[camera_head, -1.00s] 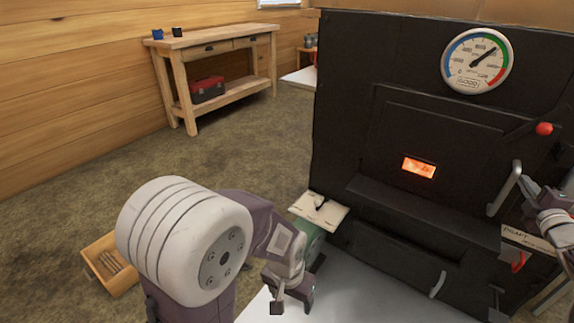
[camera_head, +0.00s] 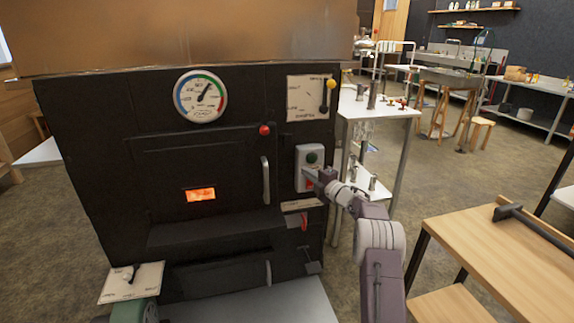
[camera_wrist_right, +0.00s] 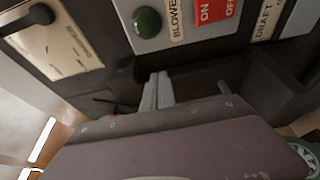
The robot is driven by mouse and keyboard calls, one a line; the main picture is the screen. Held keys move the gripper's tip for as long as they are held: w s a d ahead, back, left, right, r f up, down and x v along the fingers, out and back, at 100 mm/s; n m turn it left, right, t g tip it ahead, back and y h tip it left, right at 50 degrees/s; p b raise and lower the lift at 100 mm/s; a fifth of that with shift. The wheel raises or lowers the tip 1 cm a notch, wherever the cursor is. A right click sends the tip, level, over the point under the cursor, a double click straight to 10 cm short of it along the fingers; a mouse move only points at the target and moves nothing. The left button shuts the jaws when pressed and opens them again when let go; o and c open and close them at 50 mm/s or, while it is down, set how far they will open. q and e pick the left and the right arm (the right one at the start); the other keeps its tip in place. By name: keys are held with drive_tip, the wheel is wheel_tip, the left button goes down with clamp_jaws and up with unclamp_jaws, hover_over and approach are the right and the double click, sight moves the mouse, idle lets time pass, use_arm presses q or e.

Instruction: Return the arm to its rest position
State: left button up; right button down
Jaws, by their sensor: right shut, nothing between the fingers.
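My right gripper (camera_head: 318,178) is in front of the blower switch box (camera_head: 301,152) on the evaporator's black front. Its two fingers are together and hold nothing. In the right wrist view the closed fingers (camera_wrist_right: 153,90) point toward the lower edge of the grey blower box (camera_wrist_right: 180,38), which has a green light and a red ON/OFF switch. I cannot tell whether the fingertips touch the box. My right arm reaches in from the bottom, right of the evaporator (camera_head: 110,160). My left gripper is not in view.
The red draft lever (camera_head: 303,222) and a door handle (camera_head: 265,180) are close to my right gripper. A white stand (camera_head: 380,112) with fittings is behind the arm. A wooden table (camera_head: 500,255) with a dark tool stands at the right. Bare floor shows between them.

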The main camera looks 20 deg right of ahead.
drive_tip(key=s+a+r+y, duration=0.1)
drive_tip(key=s+a+r, duration=0.1)
drive_tip(key=a+r, duration=0.65)
drive_tip(key=s+a+r+y, duration=0.1)
drive_tip(key=a+r, duration=0.5)
drive_tip(key=a, duration=0.5)
drive_tip(key=s+f+m+g+h, duration=0.2)
drive_tip(key=s+f+m+g, duration=0.4)
drive_tip(key=s+f, duration=0.65)
drive_tip(key=s+f+m+g+h, duration=0.2)
drive_tip(key=s+f+m+g, duration=0.45)
drive_tip(key=s, duration=0.85)
drive_tip(key=s+f+m+g+h, duration=0.2)
drive_tip(key=s+f+m+g, duration=0.2)
drive_tip(key=s+f+m, duration=0.65)
drive_tip(key=s+r+n+p, duration=0.2)
drive_tip(key=s+r+p, duration=0.1)
drive_tip(key=r+p, duration=2.7)
drive_tip(key=a+p, duration=0.1)
drive_tip(key=p, duration=0.1)
drive_tip(key=shift+s+r+p, duration=0.2)
drive_tip(key=shift+p, duration=0.2)
drive_tip(key=shift+w, duration=0.1)
